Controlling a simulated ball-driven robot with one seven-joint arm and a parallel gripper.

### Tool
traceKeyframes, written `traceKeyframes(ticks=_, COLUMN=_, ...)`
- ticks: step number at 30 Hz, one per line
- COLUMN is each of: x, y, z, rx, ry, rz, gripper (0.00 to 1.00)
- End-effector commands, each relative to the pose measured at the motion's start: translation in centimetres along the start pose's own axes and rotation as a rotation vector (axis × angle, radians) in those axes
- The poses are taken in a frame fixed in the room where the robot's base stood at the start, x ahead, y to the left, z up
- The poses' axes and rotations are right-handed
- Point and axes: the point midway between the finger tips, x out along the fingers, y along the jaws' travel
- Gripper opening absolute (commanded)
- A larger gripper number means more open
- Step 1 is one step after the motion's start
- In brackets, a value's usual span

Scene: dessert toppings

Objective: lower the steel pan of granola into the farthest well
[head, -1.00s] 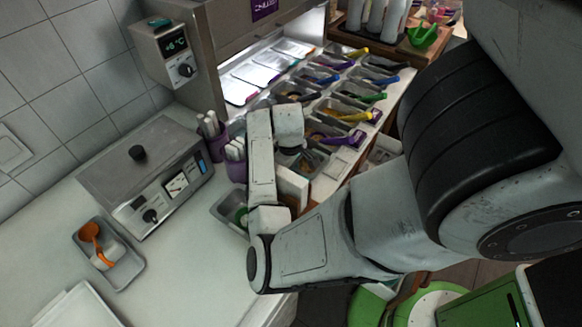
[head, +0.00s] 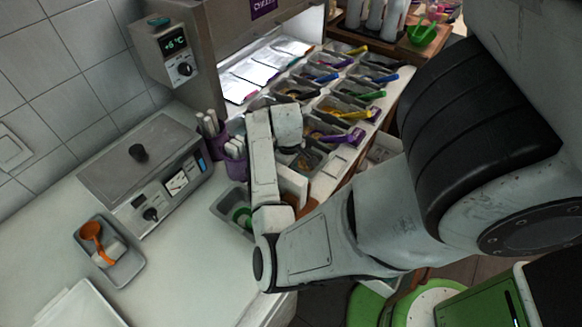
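The topping rail (head: 392,89) holds two rows of steel pans with coloured scoops, running away from me to the upper right. My gripper (head: 290,149) hangs below my wrist over the near end of the rail. Its fingers are hidden by my own arm, so I cannot see what they hold. A steel pan with brown contents (head: 309,161) shows partly just beside and below it. I cannot tell whether this is the granola pan or whether it is gripped.
A steel pan with a green scoop (head: 226,208) stands on the counter, left of my forearm. A heater box (head: 150,165), purple cups (head: 237,167) and a tray with an orange scoop (head: 123,270) stand further left. A wooden tray with bottles (head: 399,47) is behind the rail.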

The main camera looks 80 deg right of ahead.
Motion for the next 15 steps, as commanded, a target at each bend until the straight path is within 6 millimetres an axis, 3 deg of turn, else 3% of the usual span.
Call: traceKeyframes(ticks=15, x=0.69, y=-0.55, z=-0.17, rx=-0.006, ry=-0.003, rz=-0.014, gripper=0.00)
